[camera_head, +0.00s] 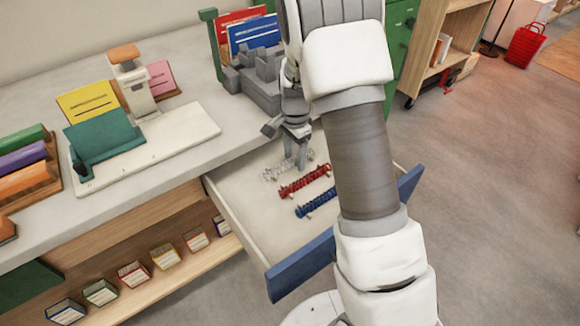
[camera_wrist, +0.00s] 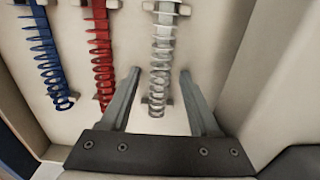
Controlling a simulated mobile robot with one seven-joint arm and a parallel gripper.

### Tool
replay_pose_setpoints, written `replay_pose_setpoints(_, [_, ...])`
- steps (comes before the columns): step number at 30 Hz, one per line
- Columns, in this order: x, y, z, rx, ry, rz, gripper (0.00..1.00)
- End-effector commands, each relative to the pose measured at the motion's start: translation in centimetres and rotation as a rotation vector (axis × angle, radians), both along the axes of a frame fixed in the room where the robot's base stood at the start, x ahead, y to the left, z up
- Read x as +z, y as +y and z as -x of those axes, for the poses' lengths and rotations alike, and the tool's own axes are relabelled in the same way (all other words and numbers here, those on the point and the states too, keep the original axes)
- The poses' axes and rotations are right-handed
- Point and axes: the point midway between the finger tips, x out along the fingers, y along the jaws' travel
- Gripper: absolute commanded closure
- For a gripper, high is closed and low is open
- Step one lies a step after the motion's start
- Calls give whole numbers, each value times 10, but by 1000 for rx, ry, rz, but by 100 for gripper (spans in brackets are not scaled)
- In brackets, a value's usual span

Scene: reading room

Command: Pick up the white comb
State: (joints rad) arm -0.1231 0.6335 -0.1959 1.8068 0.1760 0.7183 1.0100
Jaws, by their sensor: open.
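The white comb (camera_wrist: 162,60), a pale spiral binding comb, lies in the open drawer (camera_head: 260,225) in a row with a red and a blue one. It is the farthest of the three in the head view (camera_head: 279,172). My gripper (camera_wrist: 158,82) is open in the wrist view, with the near end of the white comb showing between its fingers. In the head view my gripper (camera_head: 296,165) points down into the drawer at the white comb's right part, which it partly hides. I cannot tell whether the fingers touch it.
The red comb (camera_head: 304,181) and the blue comb (camera_head: 315,202) lie close by in the drawer. The drawer's blue front (camera_head: 300,267) and its side walls bound the space. A grey block-like holder (camera_head: 255,85) with folders stands on the counter (camera_head: 190,150) behind.

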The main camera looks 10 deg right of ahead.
Motion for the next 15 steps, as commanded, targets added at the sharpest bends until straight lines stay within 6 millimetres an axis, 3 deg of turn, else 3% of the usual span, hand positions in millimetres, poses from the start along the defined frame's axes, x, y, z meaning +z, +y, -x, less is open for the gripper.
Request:
replay_pose_setpoints(5, [1, 0, 0, 0, 0, 0, 41])
replay_pose_setpoints(15, [1, 0, 0, 0, 0, 0, 100])
